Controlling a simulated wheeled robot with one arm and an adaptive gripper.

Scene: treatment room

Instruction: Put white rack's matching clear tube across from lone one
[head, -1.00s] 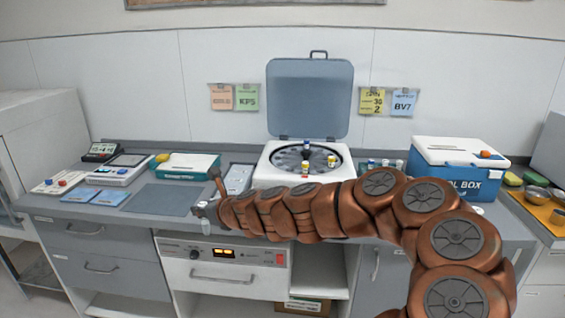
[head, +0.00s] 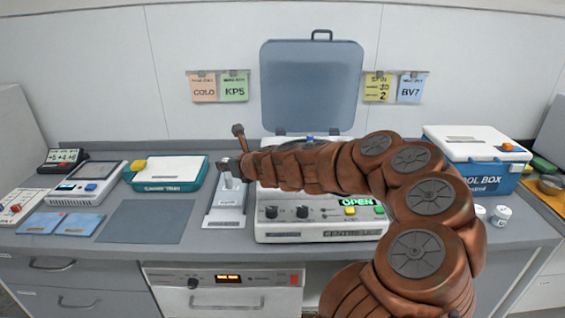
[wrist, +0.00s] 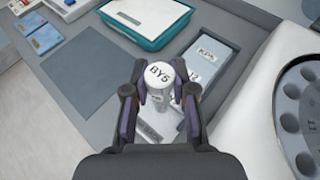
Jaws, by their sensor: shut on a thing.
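My gripper (wrist: 160,92) is shut on a clear tube (wrist: 158,104) with a white cap that appears to read BY5. The tube is roughly upright between the fingers, and my gripper (head: 230,172) is over the white rack (head: 224,216). Whether the tube's lower end is clear of the rack cannot be told. The rack (wrist: 215,70) carries a marking like KP5. The centrifuge (head: 320,228) stands right of the rack with its lid up and its display reading OPEN. My arm hides most of its rotor in the head view; the wrist view shows several empty rotor holes (wrist: 292,90).
A teal-rimmed tray (head: 166,174) and a grey mat (head: 148,221) lie left of the rack. A blue and white cool box (head: 480,160) stands at the right, with small white-capped containers (head: 501,214) before it. The raised lid (head: 311,88) stands behind the centrifuge.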

